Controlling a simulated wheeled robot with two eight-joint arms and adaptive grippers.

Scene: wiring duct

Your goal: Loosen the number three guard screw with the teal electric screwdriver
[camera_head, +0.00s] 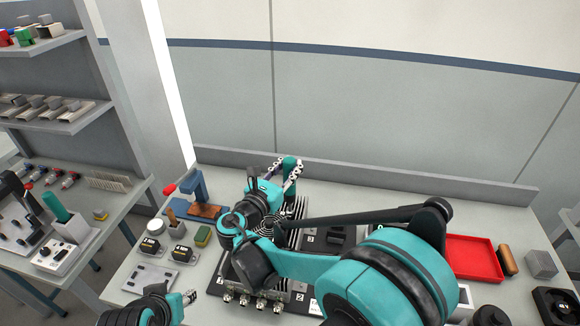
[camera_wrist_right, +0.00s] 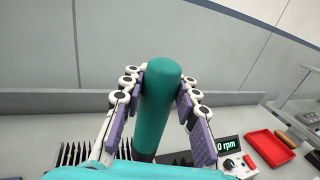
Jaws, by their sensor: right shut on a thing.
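The teal electric screwdriver (camera_wrist_right: 160,105) stands roughly upright between the fingers of my right gripper (camera_wrist_right: 160,85), with purple pads on both sides of its handle. In the head view, my right gripper (camera_head: 284,172) is shut on the teal handle (camera_head: 290,162) above the far side of the black guard fixture (camera_head: 268,300). My arm covers much of that fixture. The screwdriver's tip is hidden, and I cannot make out the number three guard screw. What seems to be my left gripper (camera_head: 188,297) shows small at the lower left; its jaws are unclear.
A display reading 0 rpm (camera_wrist_right: 228,145) stands to the right in the wrist view. A red tray (camera_head: 472,258) lies at the bench's right. A raised ledge (camera_head: 400,182) closes the back.

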